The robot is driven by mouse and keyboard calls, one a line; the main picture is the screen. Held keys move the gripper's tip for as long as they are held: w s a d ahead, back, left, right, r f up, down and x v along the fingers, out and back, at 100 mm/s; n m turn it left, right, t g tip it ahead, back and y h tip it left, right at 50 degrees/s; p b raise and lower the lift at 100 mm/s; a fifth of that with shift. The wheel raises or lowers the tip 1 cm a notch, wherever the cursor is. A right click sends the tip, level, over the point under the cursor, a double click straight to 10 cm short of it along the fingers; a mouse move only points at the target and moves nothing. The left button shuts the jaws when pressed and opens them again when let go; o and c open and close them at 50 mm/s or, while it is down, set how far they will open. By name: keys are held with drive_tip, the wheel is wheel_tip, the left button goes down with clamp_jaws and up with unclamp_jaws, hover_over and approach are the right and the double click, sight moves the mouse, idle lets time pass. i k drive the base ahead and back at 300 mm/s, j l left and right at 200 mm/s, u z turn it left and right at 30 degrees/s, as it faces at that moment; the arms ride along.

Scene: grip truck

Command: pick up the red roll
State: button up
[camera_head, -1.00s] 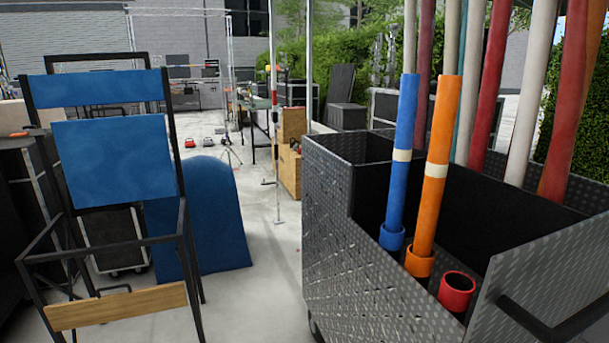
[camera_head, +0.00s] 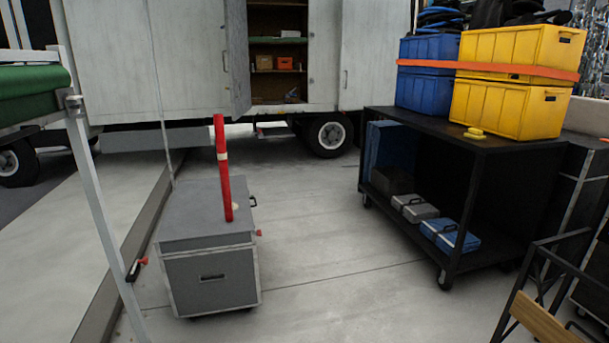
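The red roll (camera_head: 226,187) is a tall thin tube with a pale band around its middle. It stands nearly upright, tilted slightly, on top of a grey flight case (camera_head: 178,222) left of centre. Its lower end appears to rest near the right side of the lid. My gripper is not in view.
A black wheeled cart (camera_head: 476,158) with blue bins (camera_head: 424,88), yellow bins (camera_head: 508,108) and small cases below stands at right. A pale truck (camera_head: 190,60) stands behind. A metal post (camera_head: 98,212) is at left; a chair frame (camera_head: 540,320) at lower right. The central floor is clear.

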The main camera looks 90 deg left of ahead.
sight(219, 139)
drive_tip(key=i+j+u, duration=0.15)
drive_tip(key=u, duration=0.3)
drive_tip(key=i+j+u, duration=0.15)
drive_tip(key=u, duration=0.3)
drive_tip(key=i+u, duration=0.25)
drive_tip(key=u, duration=0.2)
drive_tip(key=i+u, duration=0.2)
drive_tip(key=u, duration=0.25)
drive_tip(key=i+l+u, duration=0.1)
drive_tip(key=u, duration=0.4)
drive_tip(key=i+l+u, duration=0.2)
drive_tip(key=u, duration=0.25)
drive_tip(key=i+l+u, duration=0.2)
drive_tip(key=u, duration=0.25)
drive_tip(key=i+l+u, duration=0.1)
drive_tip(key=l+u, duration=0.15)
drive_tip(key=u, duration=0.2)
